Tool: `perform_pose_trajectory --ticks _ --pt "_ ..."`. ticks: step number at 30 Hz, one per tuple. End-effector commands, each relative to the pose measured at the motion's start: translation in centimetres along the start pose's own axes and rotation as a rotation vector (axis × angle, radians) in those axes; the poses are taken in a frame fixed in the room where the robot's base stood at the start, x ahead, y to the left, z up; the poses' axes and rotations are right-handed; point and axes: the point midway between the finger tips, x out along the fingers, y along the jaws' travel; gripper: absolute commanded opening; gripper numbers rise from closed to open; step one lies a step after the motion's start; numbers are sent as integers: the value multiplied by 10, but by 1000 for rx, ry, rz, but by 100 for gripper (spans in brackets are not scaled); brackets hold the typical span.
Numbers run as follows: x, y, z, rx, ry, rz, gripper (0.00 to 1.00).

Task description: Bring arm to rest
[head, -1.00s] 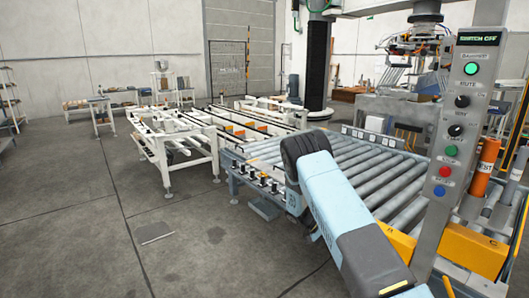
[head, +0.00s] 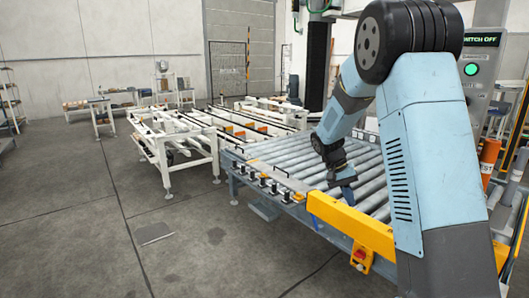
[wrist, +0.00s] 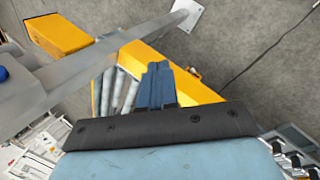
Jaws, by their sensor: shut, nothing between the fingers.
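My gripper (head: 348,194) hangs at the end of my light-blue arm in the head view, above the near end of the roller conveyor, pointing down. The wrist view shows its two blue fingers (wrist: 156,86) together, with nothing between them. My arm rises at the right of the head view, bends at a dark joint at the top and comes down to the left. It hides part of the control post (head: 478,85) with its lit green button.
The roller conveyor (head: 285,155) has a yellow guard beam (head: 350,222) along its near edge. White conveyor frames (head: 165,150) stand to the left. An orange cylinder (head: 489,157) stands at the right.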

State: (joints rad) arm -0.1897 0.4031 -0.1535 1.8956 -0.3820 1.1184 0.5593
Motion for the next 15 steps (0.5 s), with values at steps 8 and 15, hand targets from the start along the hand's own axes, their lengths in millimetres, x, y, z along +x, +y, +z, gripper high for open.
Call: perform_pose_trajectory --ticks 8,15 --pt "-47 36 51 -26 73 -133 0" --pt "-78 62 100 -54 150 -234 0"
